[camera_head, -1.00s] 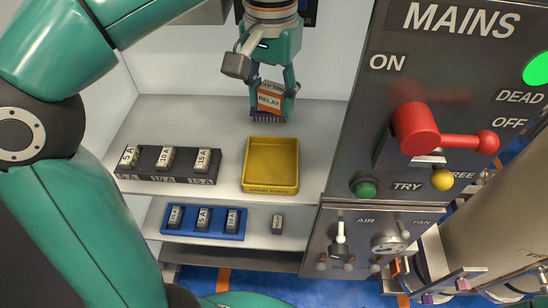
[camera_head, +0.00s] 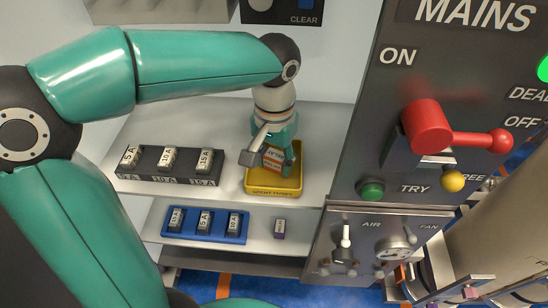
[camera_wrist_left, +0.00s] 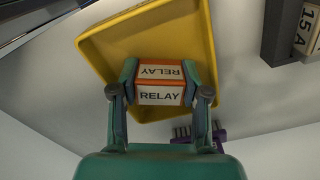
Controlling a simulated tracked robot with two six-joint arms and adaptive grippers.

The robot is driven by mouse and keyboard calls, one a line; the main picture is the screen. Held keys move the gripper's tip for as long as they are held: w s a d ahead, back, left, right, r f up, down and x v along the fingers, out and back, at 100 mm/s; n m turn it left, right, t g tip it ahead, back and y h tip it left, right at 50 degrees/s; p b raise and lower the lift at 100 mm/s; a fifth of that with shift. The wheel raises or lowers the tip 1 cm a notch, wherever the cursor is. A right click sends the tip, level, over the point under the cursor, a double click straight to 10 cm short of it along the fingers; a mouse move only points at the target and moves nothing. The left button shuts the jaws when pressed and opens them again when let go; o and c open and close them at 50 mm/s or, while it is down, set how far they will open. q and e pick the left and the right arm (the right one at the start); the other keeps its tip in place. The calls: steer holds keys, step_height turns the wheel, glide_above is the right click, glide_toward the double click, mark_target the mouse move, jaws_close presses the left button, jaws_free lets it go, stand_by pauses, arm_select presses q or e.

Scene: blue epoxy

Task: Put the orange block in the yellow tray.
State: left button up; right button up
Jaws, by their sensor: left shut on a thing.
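The orange block (camera_head: 273,158), with white RELAY labels, is between the fingers of my left gripper (camera_head: 275,166). The gripper is shut on it, pointing down at the yellow tray (camera_head: 272,191) on the shelf. In the left wrist view the block (camera_wrist_left: 161,84) shows between both fingers, with the tray (camera_wrist_left: 108,46) behind it. I cannot tell whether the block touches the tray floor. The gripper hides part of the block and the tray's back part. My right gripper is not in view.
A dark fuse holder (camera_head: 165,178) stands left of the tray. A blue fuse rack (camera_head: 204,237) and a loose fuse (camera_head: 279,228) are on the lower shelf. The MAINS panel (camera_head: 420,70) rises at right. A purple comb-like piece (camera_wrist_left: 218,136) lies outside the tray.

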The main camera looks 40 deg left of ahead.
mark_target(274, 157)
arm_select(q)
steer(key=o, duration=1.1)
steer(key=shift+f, duration=0.1)
step_height(274, 157, up, 12)
steer(key=shift+r+p, duration=0.15)
steer(key=shift+p, duration=0.35)
